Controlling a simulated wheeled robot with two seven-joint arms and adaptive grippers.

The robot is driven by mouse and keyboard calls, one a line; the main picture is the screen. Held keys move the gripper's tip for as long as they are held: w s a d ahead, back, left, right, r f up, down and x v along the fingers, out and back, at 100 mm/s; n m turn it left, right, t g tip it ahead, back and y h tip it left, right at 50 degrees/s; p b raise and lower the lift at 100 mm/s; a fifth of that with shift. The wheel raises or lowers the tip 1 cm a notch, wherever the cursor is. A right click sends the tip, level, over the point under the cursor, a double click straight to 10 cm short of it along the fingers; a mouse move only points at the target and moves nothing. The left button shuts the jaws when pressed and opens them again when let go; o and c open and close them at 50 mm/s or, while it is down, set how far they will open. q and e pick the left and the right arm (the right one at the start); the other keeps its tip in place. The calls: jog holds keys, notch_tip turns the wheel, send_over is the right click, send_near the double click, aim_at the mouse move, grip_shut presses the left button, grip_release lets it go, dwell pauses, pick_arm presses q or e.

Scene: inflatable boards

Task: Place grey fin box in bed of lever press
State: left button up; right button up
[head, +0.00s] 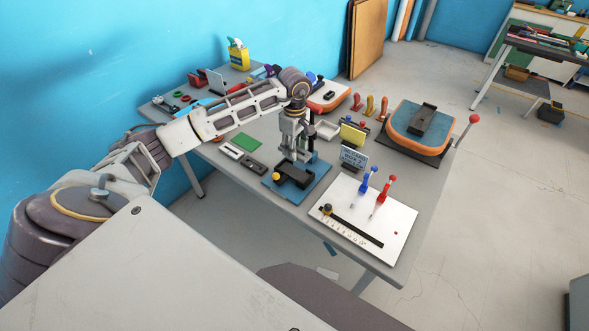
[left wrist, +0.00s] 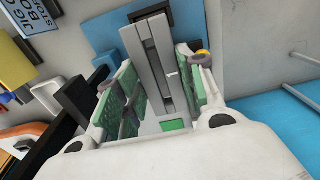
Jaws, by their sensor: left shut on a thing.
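The grey fin box (left wrist: 160,60), a long grey piece with a slot, is between the green-padded fingers of my left gripper (left wrist: 160,92) in the left wrist view. The gripper is shut on it. In the head view my left gripper (head: 293,150) points down over the lever press, and the fingers mostly hide the box. The press has a blue base plate (head: 318,184), a black bed (head: 296,174) and a yellow knob (head: 276,177). I cannot tell whether the box touches the bed. My right gripper is not in view.
A white board (head: 340,220) with a black slot and blue and red handled tools lies at the front right. A blue sign (head: 354,158) stands close to the press. A blue-orange board (head: 420,122) is farther right. Black and green pads (head: 247,141) lie left of the press.

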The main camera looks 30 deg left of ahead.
pick_arm(q)
jog(key=p, duration=0.1)
send_over(294, 172)
notch_tip(294, 172, down, 5)
jog(key=shift+w+f, duration=0.1)
jog(key=shift+f, duration=0.2)
jog(key=shift+f, duration=0.5)
jog(key=shift+f+p, duration=0.35)
jog(key=shift+f, duration=1)
jog(key=shift+f, duration=0.2)
jog(key=o, duration=1)
